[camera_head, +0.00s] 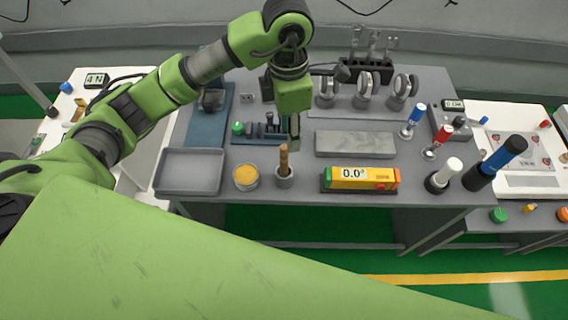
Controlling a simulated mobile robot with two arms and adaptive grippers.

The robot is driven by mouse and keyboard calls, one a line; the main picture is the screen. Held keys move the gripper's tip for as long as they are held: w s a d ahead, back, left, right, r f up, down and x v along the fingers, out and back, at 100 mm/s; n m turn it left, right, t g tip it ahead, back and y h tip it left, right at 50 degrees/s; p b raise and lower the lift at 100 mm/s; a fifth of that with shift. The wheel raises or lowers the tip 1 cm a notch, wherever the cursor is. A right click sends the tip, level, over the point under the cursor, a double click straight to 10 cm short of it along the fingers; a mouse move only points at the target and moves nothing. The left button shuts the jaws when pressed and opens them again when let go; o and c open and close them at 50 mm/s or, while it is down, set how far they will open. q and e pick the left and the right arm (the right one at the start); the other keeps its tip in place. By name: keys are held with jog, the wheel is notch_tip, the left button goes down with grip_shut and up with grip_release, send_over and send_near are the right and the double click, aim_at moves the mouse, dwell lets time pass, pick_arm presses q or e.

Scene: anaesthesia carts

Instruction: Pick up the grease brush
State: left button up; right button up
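A brush-like tool with a brown wooden handle (284,158) stands upright in a small grey cup (285,180) near the front edge of the grey table; I take it to be the grease brush. Its lower end is hidden in the cup. My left gripper (294,144) points down just behind and slightly right of the handle's top in the picture. The fingers appear edge-on, so I cannot tell their opening or whether they touch the handle. My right gripper is not in view.
A tin of yellow grease (246,177) and an empty grey tray (190,172) are left of the cup. A yellow level reading 0.0° (350,178) is to its right, with a grey block (355,144) behind. My green arm part covers the foreground.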

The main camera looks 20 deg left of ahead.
aim_at(284, 163)
pick_arm(q)
jog(key=shift+w+a+f, duration=0.1)
jog(key=shift+a+f, duration=0.05)
jog(key=shift+a, duration=0.3)
notch_tip(284, 163, down, 8)
jog(key=shift+f+p, duration=0.1)
jog(key=shift+p, duration=0.65)
jog(key=f, duration=0.1)
jog(key=f+p, duration=0.2)
jog(key=f, duration=0.1)
jog(key=shift+s+a, duration=0.15)
jog(key=shift+s, duration=0.2)
jog(key=shift+f, duration=0.55)
grip_shut()
